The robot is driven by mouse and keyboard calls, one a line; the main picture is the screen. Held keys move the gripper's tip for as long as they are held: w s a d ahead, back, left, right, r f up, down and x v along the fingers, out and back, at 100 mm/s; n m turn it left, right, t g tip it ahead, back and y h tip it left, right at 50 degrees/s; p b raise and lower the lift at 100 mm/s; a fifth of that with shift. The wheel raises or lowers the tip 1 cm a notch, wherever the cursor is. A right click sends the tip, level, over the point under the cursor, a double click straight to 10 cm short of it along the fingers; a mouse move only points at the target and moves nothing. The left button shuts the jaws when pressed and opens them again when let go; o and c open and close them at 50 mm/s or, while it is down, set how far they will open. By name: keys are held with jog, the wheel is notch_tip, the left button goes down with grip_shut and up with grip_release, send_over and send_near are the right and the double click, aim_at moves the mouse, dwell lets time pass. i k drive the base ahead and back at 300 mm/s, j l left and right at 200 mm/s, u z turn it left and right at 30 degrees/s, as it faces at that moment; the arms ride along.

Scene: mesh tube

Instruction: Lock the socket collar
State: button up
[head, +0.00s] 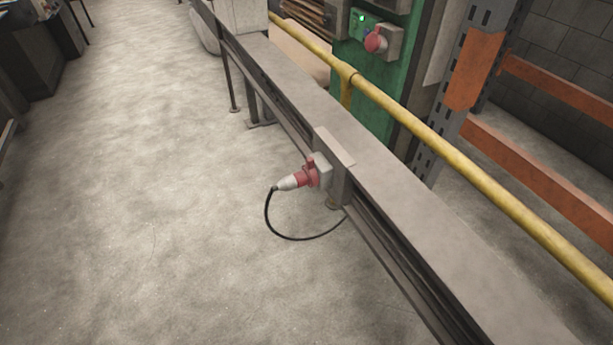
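A red socket (312,175) on a light grey box sticks out from the side of a long grey beam. A plug with a red front and a whitish body (288,183) sits at the socket and points left. A black cable (268,219) loops down from the plug and back under the beam. The collar is too small to make out apart from the red parts, and I cannot tell its turn. My gripper is not in view.
The long grey beam (408,218) runs from the top to the lower right, with a yellow rail (440,147) behind it. A green cabinet (366,85) holds another red socket (376,40). Orange and grey racking (474,72) stands at right. The concrete floor (140,200) at left is clear.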

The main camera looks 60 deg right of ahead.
aim_at(309, 163)
jog(key=l+z, duration=0.3)
jog(key=i+l+z, duration=0.2)
jog(key=l+z, duration=0.15)
jog(key=i+l+z, duration=0.15)
jog(key=l+z, duration=0.15)
jog(key=l, duration=0.15)
